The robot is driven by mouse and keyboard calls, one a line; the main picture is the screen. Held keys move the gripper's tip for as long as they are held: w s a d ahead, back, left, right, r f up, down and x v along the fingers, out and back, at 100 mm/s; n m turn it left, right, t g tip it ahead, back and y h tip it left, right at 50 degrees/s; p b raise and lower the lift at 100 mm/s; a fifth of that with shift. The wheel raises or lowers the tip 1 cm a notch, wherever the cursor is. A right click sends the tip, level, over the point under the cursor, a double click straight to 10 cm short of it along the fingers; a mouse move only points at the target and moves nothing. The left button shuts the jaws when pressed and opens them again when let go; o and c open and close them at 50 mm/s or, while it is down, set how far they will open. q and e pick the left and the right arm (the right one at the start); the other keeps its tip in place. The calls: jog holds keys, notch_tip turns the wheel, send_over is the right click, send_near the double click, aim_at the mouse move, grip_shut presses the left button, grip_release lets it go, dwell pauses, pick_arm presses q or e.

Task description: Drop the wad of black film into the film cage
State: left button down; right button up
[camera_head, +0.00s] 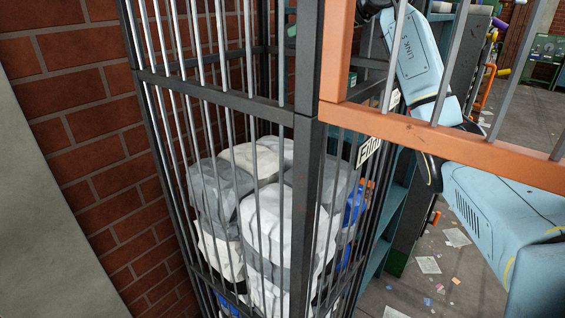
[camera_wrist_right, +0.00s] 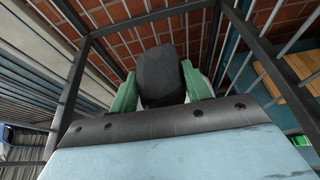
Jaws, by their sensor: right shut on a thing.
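The film cage (camera_head: 220,103) has dark frame rails and grey metal bars. It stands against a brick wall in the head view and holds several white and grey bundles. In the right wrist view, my right gripper (camera_wrist_right: 163,88) has its green fingers shut on a dark, faceted wad of black film (camera_wrist_right: 160,72). Dark cage rails (camera_wrist_right: 150,19) and bars surround the held wad in that view, with brick beyond. The wad's exact height over the bundles cannot be told. In the head view the wad is not clearly visible. My left gripper is not in view.
An orange-framed barred gate (camera_head: 440,146) crosses the upper right of the head view, in front of my right arm. A partly hidden sign (camera_head: 369,152) hangs on the cage's side. Teal shelving (camera_head: 392,205) stands beside it. Paper scraps (camera_head: 428,265) litter the floor at right.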

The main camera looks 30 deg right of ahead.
jog(key=shift+s+f, duration=0.1)
jog(key=shift+f, duration=0.4)
jog(key=f, duration=0.3)
jog(key=shift+s, duration=0.25)
jog(key=shift+w+f, duration=0.15)
jog(key=shift+f, duration=0.6)
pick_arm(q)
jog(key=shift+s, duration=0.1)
pick_arm(e)
jog(key=o, duration=1)
